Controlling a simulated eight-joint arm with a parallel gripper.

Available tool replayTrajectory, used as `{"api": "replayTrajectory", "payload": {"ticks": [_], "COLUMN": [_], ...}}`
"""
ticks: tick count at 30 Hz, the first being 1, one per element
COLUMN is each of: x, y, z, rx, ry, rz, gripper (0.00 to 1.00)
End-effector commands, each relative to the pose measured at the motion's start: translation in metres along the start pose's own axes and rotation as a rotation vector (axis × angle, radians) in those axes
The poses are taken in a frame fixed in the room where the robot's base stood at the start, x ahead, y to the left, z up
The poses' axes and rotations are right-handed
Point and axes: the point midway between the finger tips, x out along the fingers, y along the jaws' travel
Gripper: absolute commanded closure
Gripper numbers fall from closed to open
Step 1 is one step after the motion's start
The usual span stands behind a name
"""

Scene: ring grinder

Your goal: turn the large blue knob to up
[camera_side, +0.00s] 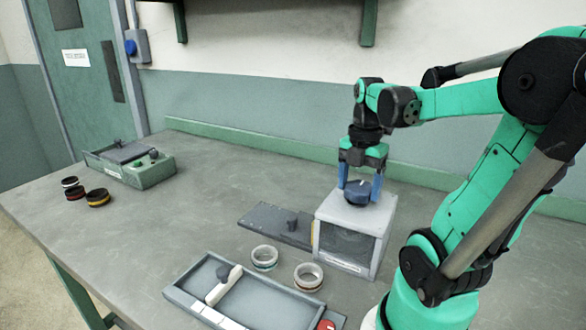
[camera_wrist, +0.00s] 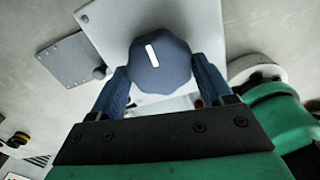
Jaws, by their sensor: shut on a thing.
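The large blue knob (camera_side: 357,192) sits on top of the light grey box (camera_side: 385,222). It also shows in the wrist view (camera_wrist: 160,62) as a faceted dark blue knob with a white pointer line. In the wrist view the line runs nearly along the picture's vertical, tilted slightly. My gripper (camera_side: 360,188) points straight down over the box, with its blue fingers on either side of the knob. In the wrist view my gripper (camera_wrist: 160,85) is shut on the knob, and the fingers partly cover its sides.
A dark sliding plate (camera_side: 270,222) with a small knob adjoins the box at left. Two pale rings (camera_side: 264,258) and a grey tray (camera_side: 200,285) lie in front. A green control box (camera_side: 130,165) and several dark rings (camera_side: 97,198) stand at far left.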

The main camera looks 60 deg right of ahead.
Motion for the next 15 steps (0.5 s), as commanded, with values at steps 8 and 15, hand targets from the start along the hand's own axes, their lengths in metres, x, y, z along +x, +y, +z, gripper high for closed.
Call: {"api": "replayTrajectory", "payload": {"ticks": [8, 15], "x": [-0.0002, -0.0002], "y": [-0.0001, -0.0001], "z": [0.0001, 0.0001], "rx": [-0.040, -0.043], "ry": [0.000, 0.000], "rz": [0.000, 0.000], "gripper": [0.80, 0.80]}}
